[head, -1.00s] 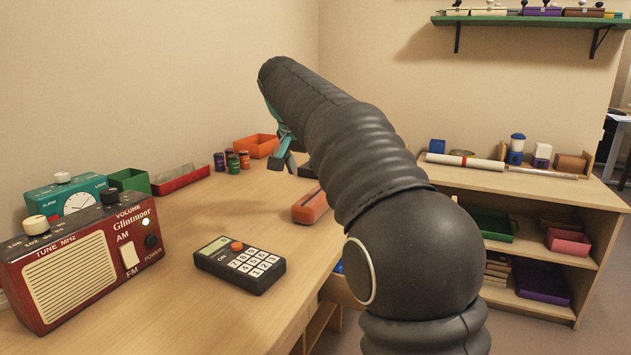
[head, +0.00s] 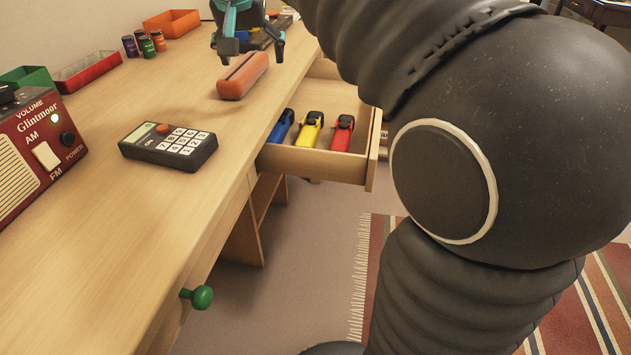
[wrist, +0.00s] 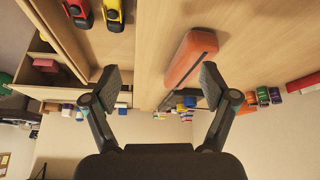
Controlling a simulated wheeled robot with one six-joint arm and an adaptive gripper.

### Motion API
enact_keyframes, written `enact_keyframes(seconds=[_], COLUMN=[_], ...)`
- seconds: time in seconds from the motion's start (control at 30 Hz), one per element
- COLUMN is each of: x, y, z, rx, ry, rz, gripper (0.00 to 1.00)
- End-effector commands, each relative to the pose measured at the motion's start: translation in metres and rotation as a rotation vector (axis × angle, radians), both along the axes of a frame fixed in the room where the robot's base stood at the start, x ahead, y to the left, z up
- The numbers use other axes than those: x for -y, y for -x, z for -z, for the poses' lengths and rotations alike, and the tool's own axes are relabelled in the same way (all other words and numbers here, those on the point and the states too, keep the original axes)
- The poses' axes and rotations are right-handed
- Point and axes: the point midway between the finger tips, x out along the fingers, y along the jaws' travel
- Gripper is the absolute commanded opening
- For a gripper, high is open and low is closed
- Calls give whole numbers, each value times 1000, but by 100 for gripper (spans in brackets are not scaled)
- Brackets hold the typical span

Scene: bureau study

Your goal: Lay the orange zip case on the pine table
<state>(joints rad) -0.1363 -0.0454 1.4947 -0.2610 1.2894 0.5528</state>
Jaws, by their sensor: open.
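The orange zip case (head: 243,76) is a long orange block with a dark line along its side. It lies on the light wooden desk (head: 110,215), near the edge by the open drawer. My gripper (head: 250,43) is open and empty, just beyond and above the far end of the case in the head view. I cannot tell whether this desk is the pine table.
An open drawer (head: 325,165) holds blue, yellow and red tools. A black calculator (head: 168,146) and a red radio (head: 35,150) stand on the desk. Small jars (head: 144,43), a red tray (head: 88,70) and an orange box (head: 171,22) are further back. The desk's front left is clear.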

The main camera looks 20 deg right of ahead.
Motion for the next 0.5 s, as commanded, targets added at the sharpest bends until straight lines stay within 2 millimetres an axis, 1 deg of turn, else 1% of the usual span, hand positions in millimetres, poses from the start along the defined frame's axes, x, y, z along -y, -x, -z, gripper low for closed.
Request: enact_keyframes(seconds=[0.03, 0.17, 0.2, 0.27, 0.3, 0.37, 0.4, 0.47, 0.5], x=[4, 10, 11, 13, 13, 14, 14, 14, 14], y=[23, 72, 87, 110, 125, 147, 162, 183, 196], z=[7, 34, 44, 60, 71, 89, 102, 121, 134], rx=[-2, -8, -10, -10, -8, -6, -3, 1, 3], ry=[-2, -7, -9, -10, -13, -14, -15, -15, -16], rz=[-31, -119, -144, -182, -207, -241, -264, -296, -316], gripper=[85, 85, 85, 85, 85, 85, 85, 85, 85])
